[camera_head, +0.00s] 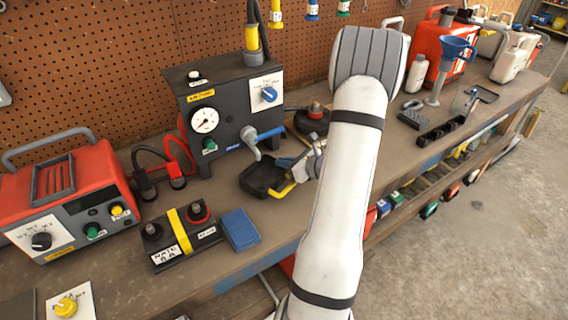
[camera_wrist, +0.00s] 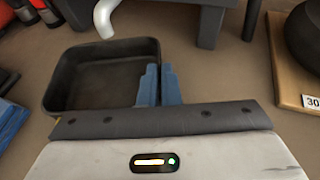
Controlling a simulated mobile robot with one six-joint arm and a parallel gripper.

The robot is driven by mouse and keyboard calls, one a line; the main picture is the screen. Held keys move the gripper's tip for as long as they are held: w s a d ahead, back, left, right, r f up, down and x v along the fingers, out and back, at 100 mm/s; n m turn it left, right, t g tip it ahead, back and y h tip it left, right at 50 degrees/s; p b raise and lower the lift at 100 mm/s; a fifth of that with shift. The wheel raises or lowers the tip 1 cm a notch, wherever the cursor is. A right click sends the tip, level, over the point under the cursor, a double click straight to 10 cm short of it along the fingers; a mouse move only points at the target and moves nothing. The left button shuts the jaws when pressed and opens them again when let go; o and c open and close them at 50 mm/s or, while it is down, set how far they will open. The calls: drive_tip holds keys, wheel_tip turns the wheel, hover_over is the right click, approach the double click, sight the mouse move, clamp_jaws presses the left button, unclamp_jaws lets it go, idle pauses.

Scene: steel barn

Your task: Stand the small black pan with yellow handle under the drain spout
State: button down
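The small black pan (camera_head: 256,183) sits on the bench in front of the black machine, seemingly flat. Its yellow handle (camera_head: 284,189) points toward the front right and is mostly hidden behind my gripper in the wrist view. The grey drain spout (camera_head: 251,143) bends down from the machine. My gripper (camera_head: 291,164) is at the pan's right side. In the wrist view its blue fingers (camera_wrist: 159,78) are close together, one on each side of the pan's right wall.
A black box with red and black knobs (camera_head: 183,243) and a blue block (camera_head: 240,230) lie left of the pan. A red charger (camera_head: 65,195) stands farther left. A round black item on a wooden board (camera_wrist: 290,80) is to the right.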

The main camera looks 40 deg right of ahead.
idle(0.4)
drive_tip(key=c, duration=1.6)
unclamp_jaws()
drive_tip(key=shift+o, duration=0.2)
drive_tip(key=v, duration=0.7)
drive_tip(key=shift+s+r+b, duration=0.2)
drive_tip(key=shift+s+b, duration=0.15)
drive_tip(key=shift+b, duration=0.05)
drive_tip(key=s+a+r+n+g+y, duration=0.1)
drive_tip(key=a+r+n+g+y, duration=0.2)
drive_tip(key=a+n, duration=0.55)
drive_tip(key=a+r+n+g+y, duration=0.1)
drive_tip(key=a+r+n+g, duration=0.35)
drive_tip(key=a, duration=0.75)
drive_tip(key=s+a+r+n+g+h, duration=0.1)
drive_tip(key=s+a+n+h, duration=0.3)
drive_tip(key=n, duration=0.6)
drive_tip(key=s+a+r+n+g+h, duration=0.1)
drive_tip(key=s+a+r+n+h, duration=0.2)
drive_tip(key=s+n, duration=0.4)
drive_tip(key=r+n+h, duration=0.1)
drive_tip(key=n, duration=0.1)
drive_tip(key=shift+a+n, duration=0.4)
